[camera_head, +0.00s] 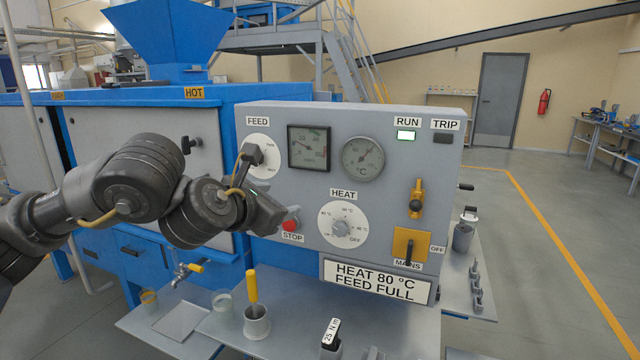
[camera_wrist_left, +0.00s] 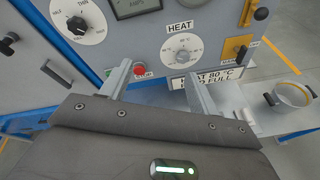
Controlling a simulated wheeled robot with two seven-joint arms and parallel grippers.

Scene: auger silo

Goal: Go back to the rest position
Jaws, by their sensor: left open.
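My left arm comes in from the left in the head view, and its gripper (camera_head: 272,215) is in front of the left part of the grey control panel (camera_head: 300,180). In the left wrist view the two fingers of the left gripper (camera_wrist_left: 158,78) are apart with nothing between them. The panel's HEAT dial (camera_wrist_left: 182,55) and red STOP button (camera_wrist_left: 140,69) show beyond the fingertips. The FEED dial (camera_head: 260,146) is partly covered by my wrist in the head view. The right gripper is in neither view.
The green RUN lamp (camera_head: 405,135) is lit. A shelf (camera_head: 290,305) below the panel holds a cup with a yellow-handled tool (camera_head: 252,288). A blue machine (camera_head: 100,105) stands behind my arm. Floor (camera_head: 530,260) at the right is open.

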